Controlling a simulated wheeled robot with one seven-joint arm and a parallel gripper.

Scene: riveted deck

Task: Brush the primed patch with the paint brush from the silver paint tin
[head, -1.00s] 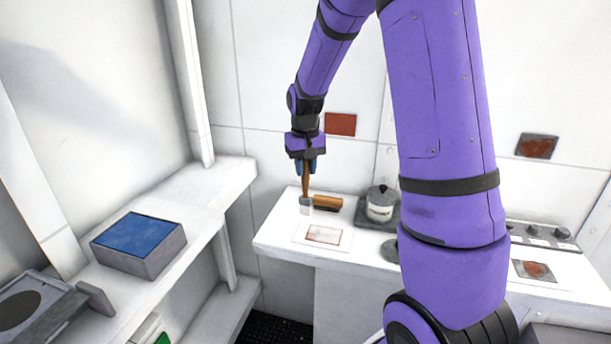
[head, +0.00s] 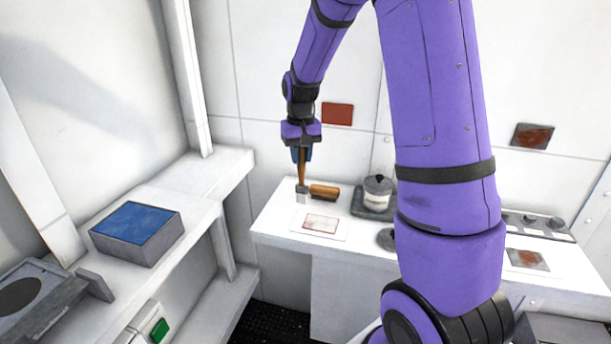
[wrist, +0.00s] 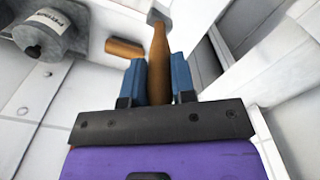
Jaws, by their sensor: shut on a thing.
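My gripper (head: 301,155) is shut on a wooden-handled tool, apparently the paint brush (head: 302,176), over the back left of the bench. It points down to a pale grey end, close to the bench top; I cannot tell whether it touches. In the wrist view the handle (wrist: 158,50) runs between the blue fingers (wrist: 160,80). A lidded grey tin (head: 377,192) stands to the right; its label in the wrist view (wrist: 45,33) is not clearly readable. A plain red-brown patch (head: 337,113), possibly the primed one, is on the wall behind.
A second wooden handle (head: 323,191) lies right beside the held tool. A white-bordered rusty plate (head: 320,224) lies in front. Rusty patches show on the wall (head: 532,136) and the bench's right (head: 527,259). A blue-topped box (head: 137,234) sits on the left shelf.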

